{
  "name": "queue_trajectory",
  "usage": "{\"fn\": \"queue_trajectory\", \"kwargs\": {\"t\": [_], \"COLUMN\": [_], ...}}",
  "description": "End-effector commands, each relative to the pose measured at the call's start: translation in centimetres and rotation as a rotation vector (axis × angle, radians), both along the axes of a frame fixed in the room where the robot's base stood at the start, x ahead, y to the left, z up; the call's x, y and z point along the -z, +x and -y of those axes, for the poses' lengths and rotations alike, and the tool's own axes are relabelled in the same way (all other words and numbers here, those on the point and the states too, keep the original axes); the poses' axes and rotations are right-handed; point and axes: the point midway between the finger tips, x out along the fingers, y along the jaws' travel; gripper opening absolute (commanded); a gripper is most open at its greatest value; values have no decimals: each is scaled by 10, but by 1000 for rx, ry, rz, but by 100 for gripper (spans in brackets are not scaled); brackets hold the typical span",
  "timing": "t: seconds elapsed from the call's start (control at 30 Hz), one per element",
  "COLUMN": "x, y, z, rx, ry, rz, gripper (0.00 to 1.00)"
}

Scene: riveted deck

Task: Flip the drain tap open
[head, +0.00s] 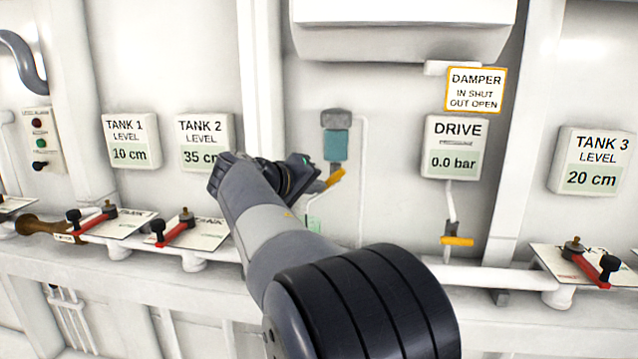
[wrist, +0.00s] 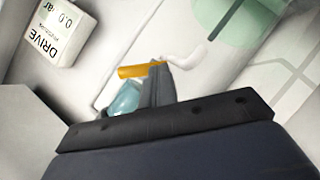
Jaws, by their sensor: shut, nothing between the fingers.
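The drain tap has a yellow lever (head: 335,178) just below a teal bowl (head: 336,146) with a grey cap on the wall. In the head view the lever slants up to the right. The yellow lever also shows in the wrist view (wrist: 138,71), with the teal bowl (wrist: 125,98) behind my finger. My gripper (head: 310,170) is at the left of the lever, close to it. In the wrist view the shut fingers (wrist: 157,68) overlap one end of the lever; I cannot tell whether they touch. My arm hides part of the area below the tap.
A second yellow lever (head: 457,240) hangs below the DRIVE gauge (head: 457,147). A pale green container (head: 314,226) stands below the tap, partly hidden. Red-handled valves (head: 175,232) line the ledge at left, another (head: 590,262) at right. A thin pipe runs right of the tap.

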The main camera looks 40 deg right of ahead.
Motion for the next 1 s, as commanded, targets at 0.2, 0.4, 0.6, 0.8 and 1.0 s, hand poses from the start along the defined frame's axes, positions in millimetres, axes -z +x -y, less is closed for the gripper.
{"fn": "queue_trajectory", "kwargs": {"t": [0.2,0.4,0.6,0.8,1.0], "x": [7,6,6,6,5], "y": [0,-1,-1,-1,-1], "z": [0,1,1,1,1], "rx": [0,0,1,2,2], "ry": [-112,-184,-209,-210,-209], "rz": [-134,-217,-245,-245,-244], "gripper": [0,0,0,0,0]}}
